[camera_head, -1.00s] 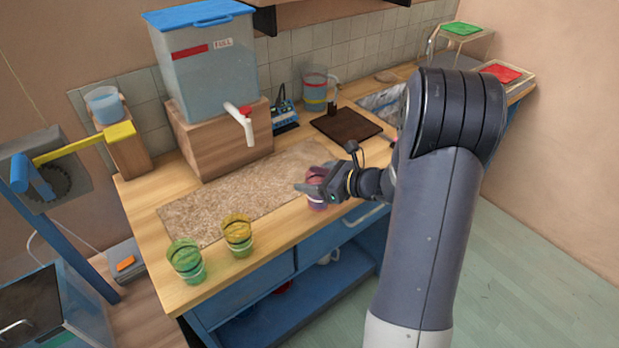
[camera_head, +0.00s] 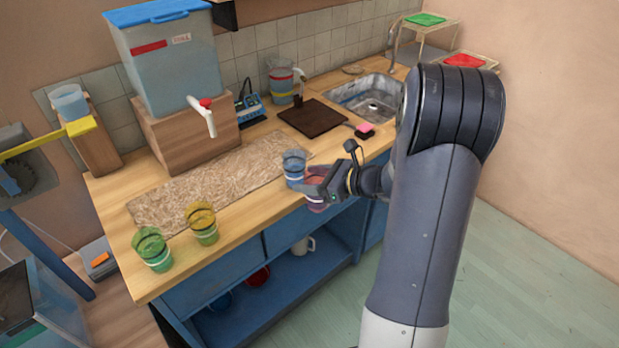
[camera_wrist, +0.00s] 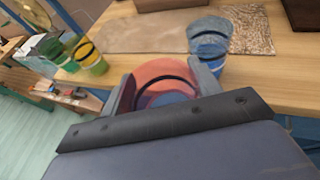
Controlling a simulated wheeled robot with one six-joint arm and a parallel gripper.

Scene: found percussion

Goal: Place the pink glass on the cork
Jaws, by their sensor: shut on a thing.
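The pink glass (camera_head: 316,196) is between the fingers of my gripper (camera_head: 311,190), near the front edge of the counter. In the wrist view the pink glass (camera_wrist: 165,84) shows its round mouth between both fingers, and my gripper (camera_wrist: 163,92) is shut on it. The cork mat (camera_head: 172,201) lies flat on the counter, left of and behind the gripper, with nothing on it. A blue glass (camera_head: 293,165) stands just behind the gripper, by the mat's right end. It also shows in the wrist view (camera_wrist: 209,44).
A yellow glass (camera_head: 202,224) and a green glass (camera_head: 153,250) stand on the counter left of the gripper. A water tank (camera_head: 170,75) on a wooden block (camera_head: 187,132) stands behind the cork. A dark board (camera_head: 312,118) and a sink (camera_head: 368,98) lie further right.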

